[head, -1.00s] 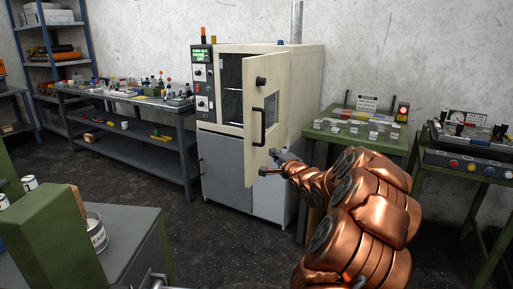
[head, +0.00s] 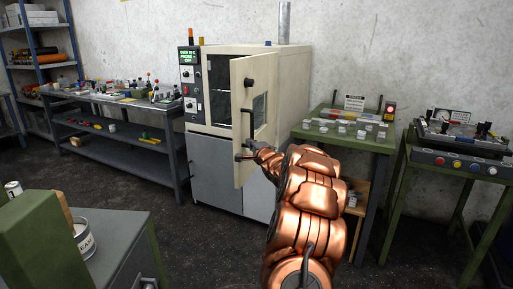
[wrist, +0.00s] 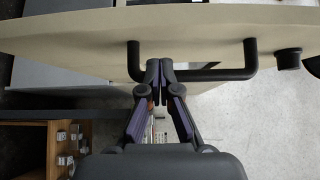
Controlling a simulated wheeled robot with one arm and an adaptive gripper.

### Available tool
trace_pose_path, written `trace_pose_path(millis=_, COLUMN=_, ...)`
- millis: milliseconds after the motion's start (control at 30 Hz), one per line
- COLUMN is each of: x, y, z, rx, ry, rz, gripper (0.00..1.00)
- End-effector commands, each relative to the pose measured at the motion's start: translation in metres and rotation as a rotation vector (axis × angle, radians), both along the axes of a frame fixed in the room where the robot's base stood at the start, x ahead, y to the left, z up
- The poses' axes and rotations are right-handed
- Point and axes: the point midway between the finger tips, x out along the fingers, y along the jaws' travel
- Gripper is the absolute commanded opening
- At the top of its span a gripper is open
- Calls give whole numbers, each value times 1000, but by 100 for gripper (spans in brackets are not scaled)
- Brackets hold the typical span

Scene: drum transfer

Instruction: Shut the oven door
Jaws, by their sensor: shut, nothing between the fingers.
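The oven (head: 275,95) is a cream cabinet against the back wall. Its door (head: 243,135) stands open, swung out toward me, with a dark round knob and a black bar handle on it. My gripper (head: 247,150) is at the door's right side, near the handle. In the wrist view, my gripper (wrist: 160,68) is shut and empty, its fingertips close to the black handle (wrist: 195,74) and the cream door (wrist: 90,32). I cannot tell whether the fingertips touch the door or handle.
A green table (head: 345,140) with small clear boxes stands right of the oven. A green control bench (head: 460,155) is farther right. A grey workbench (head: 110,120) stands at left. A grey-topped cabinet (head: 115,235) is at front left. Dark floor between is clear.

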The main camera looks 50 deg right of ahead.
Motion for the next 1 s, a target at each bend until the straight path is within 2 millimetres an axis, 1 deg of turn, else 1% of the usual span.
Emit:
trace_pose_path(millis=33, x=8, y=5, z=-2, rx=-1, ry=1, rz=4, gripper=0)
trace_pose_path(millis=100, x=15, y=8, z=-2, rx=0, ry=2, rz=3, gripper=0)
trace_pose_path(millis=233, x=23, y=11, z=-3, rx=2, ry=2, rz=2, gripper=0)
trace_pose_path(millis=367, x=26, y=12, z=-2, rx=2, ry=2, rz=2, gripper=0)
trace_pose_path(millis=767, x=27, y=13, z=-2, rx=2, ry=1, rz=2, gripper=0)
trace_pose_path(millis=867, x=31, y=15, z=-1, rx=2, ry=2, rz=2, gripper=0)
trace_pose_path(millis=1000, x=42, y=20, z=-1, rx=1, ry=3, rz=4, gripper=0)
